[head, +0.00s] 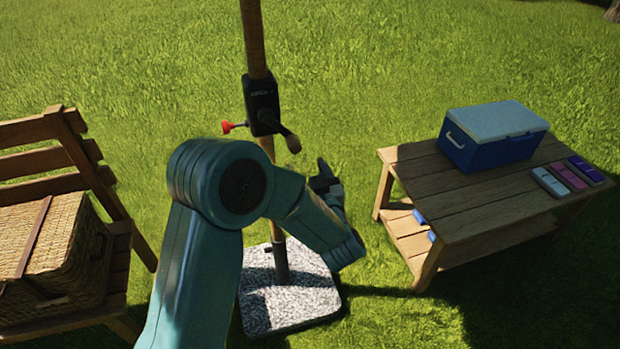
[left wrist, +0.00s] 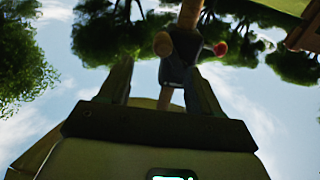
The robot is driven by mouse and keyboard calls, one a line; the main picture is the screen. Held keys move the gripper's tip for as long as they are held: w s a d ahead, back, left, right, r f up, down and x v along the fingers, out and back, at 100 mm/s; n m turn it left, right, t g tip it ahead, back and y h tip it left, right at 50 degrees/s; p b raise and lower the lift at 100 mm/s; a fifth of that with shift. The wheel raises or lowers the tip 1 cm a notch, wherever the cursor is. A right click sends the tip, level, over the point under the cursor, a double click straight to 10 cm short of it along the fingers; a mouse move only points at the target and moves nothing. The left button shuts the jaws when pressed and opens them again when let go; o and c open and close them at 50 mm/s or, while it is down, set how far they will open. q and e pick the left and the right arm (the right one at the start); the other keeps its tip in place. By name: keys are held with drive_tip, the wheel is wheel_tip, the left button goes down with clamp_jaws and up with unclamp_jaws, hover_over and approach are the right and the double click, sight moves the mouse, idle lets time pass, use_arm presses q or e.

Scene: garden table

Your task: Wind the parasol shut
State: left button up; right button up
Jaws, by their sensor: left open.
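The parasol's wooden pole (head: 254,40) stands upright in a speckled stone base (head: 300,303). A black crank housing (head: 262,98) is fixed on the pole, with a red knob (head: 229,127) on its left and a crank arm ending in a brown knob (head: 293,145) on its right. My left gripper (head: 327,178) is open and empty, below and right of the brown knob, apart from it. In the left wrist view, the housing (left wrist: 175,72) and brown knob (left wrist: 163,44) show beyond the open fingers (left wrist: 165,88). My right gripper is out of view. The canopy cannot be made out clearly.
A wooden bench (head: 60,125) with a wicker basket (head: 50,250) stands at left. A wooden table (head: 450,195) at right carries a blue cooler (head: 490,140) and several small cases (head: 568,174). Open grass lies between the pole and the table.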

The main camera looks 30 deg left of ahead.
sight(296, 151)
use_arm(q)
drive_tip(key=x, duration=0.8)
drive_tip(key=shift+w+a+f, duration=0.1)
drive_tip(key=shift+a+f, duration=0.05)
drive_tip(key=shift+a, duration=0.3)
drive_tip(key=shift+x, duration=0.75)
